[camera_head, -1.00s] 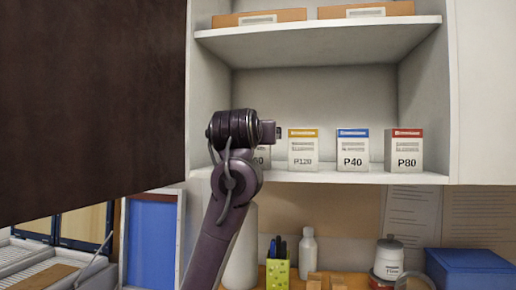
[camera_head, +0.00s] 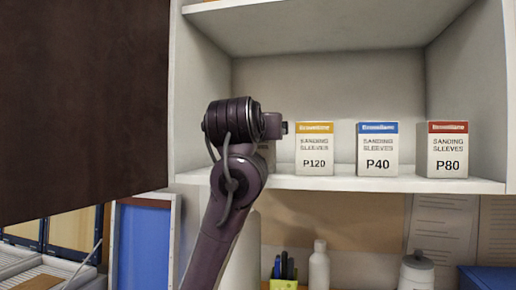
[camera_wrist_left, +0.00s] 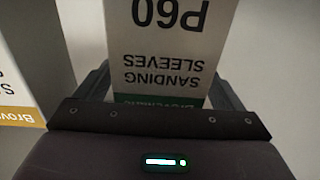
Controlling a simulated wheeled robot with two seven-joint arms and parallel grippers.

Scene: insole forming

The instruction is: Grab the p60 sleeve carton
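The P60 sleeve carton (camera_wrist_left: 165,40) is white with a green band and appears upside down in the left wrist view. In the head view it is almost wholly hidden behind my left arm, at the left end of the row of cartons. My left gripper (camera_wrist_left: 165,90) has one dark finger on each side of the carton, close to its edges. Whether the fingers press on it cannot be told. In the head view the left gripper (camera_head: 283,127) is at the shelf, left of the P120 carton. My right gripper is not in view.
On the same shelf (camera_head: 340,183) stand the P120 carton (camera_head: 315,150) with a yellow band, the P40 carton (camera_head: 377,150) with blue and the P80 carton (camera_head: 447,150) with red. A dark panel (camera_head: 80,110) fills the left. A white bottle (camera_head: 319,268) stands below.

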